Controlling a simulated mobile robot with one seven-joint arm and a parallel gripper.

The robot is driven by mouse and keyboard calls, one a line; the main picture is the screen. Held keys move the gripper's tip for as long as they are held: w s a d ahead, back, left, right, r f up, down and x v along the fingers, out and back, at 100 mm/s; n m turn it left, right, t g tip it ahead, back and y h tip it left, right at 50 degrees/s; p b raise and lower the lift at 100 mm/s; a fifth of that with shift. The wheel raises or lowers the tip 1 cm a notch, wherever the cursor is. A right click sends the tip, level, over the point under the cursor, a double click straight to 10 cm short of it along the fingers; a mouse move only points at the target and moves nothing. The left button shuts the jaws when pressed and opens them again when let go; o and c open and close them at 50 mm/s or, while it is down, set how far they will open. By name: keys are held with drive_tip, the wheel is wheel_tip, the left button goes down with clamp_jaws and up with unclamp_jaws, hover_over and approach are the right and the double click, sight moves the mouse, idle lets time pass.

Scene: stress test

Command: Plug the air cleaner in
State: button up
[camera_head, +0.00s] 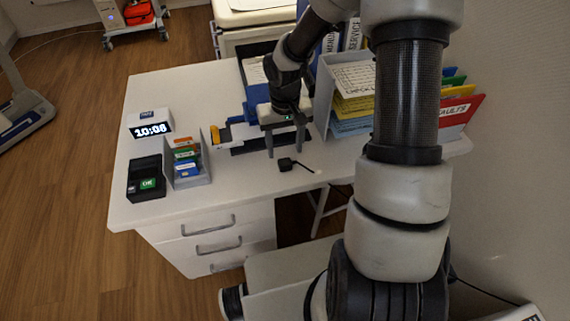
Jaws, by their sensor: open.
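A small black plug-like piece (286,164) lies on the white desk, with a short dark lead running right to a pale end. My gripper (285,154) is open and points down just behind this piece, its two grey fingers apart. I see nothing between the fingers, and cannot tell whether they touch the desk. No wall socket is visible. A white device (518,313) is cut off at the bottom right corner, with a dark cord leading to it; I cannot tell whether it is the air cleaner.
On the desk (240,196) stand a clock (150,128), a black device (146,178), a card holder (188,163) and a file rack (325,95). The desk's front middle is clear. A wall borders the right.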

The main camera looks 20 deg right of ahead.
sight(285, 162)
wheel_tip(285, 162, down, 5)
drive_tip(key=shift+s+f+b, duration=0.1)
drive_tip(key=shift+b, duration=0.35)
drive_tip(key=c, duration=1.1)
wheel_tip(285, 162, up, 10)
drive_tip(key=shift+r+p, duration=0.1)
drive_tip(key=shift+p, duration=0.8)
